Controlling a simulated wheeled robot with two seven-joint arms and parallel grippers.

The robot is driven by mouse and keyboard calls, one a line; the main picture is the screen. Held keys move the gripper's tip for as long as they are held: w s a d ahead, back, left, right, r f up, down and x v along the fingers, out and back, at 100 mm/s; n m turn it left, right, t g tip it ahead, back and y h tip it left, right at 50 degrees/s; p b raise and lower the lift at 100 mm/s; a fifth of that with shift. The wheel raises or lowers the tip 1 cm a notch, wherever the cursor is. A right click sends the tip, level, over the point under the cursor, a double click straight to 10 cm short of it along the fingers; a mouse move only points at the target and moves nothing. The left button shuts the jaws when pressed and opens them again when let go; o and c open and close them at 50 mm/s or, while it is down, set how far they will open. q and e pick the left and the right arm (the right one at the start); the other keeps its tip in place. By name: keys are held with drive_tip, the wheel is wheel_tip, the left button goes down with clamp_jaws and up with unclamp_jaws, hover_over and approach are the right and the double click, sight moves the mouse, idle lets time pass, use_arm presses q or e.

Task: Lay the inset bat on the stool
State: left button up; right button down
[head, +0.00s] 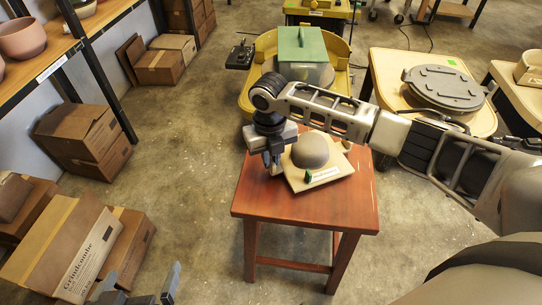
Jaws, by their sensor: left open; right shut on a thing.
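The inset bat (335,170), a pale square board with a grey-brown dome on it and a small green piece at its near edge, is over the far part of the red-brown wooden stool (300,213). It looks flat on or very close to the stool top; I cannot tell whether it touches. My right gripper (272,160) reaches in from the right and is shut on the bat's left edge; its fingertips are partly hidden. My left gripper (140,286) is open and empty at the bottom left, low and away from the stool.
A yellow wheel with a green block (302,43) stands behind the stool. Another table with a dark grey lidded disc (445,88) is at the right. Cardboard boxes (80,250) lie at the left below a shelf (95,20). The floor left of the stool is clear.

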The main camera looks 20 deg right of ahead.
drive_tip(key=shift+w, duration=0.1)
drive_tip(key=c, duration=1.4)
unclamp_jaws()
drive_tip(key=shift+o, duration=0.2)
drive_tip(key=shift+r, duration=0.1)
